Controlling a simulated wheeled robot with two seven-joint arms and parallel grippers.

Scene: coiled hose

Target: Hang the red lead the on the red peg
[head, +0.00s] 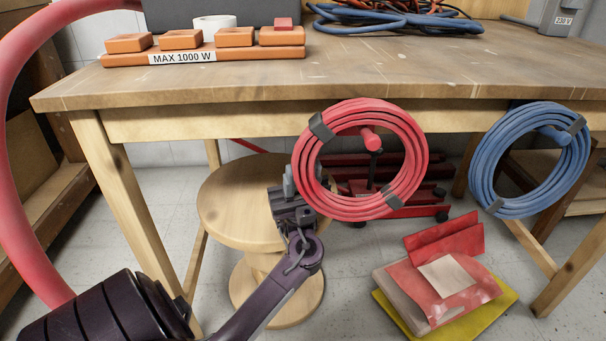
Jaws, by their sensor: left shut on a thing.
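The red lead (415,160) is a round coil bound with dark straps, upright in front of the table's front edge. The red peg (370,138) shows inside the coil's opening, just under the upper inner edge. The coil appears to be around the peg; I cannot tell whether its weight rests on it. My left gripper (291,192) is at the coil's left side, shut on the red lead. Its fingertips are partly hidden. My right gripper is not in view.
A blue coil (482,178) hangs on a blue peg (553,134) at the right. A round wooden stool (230,205) stands behind my left gripper. Red and yellow folders (480,290) lie on the floor. Orange blocks (180,40) and loose cables (385,22) are on the wooden table (330,75).

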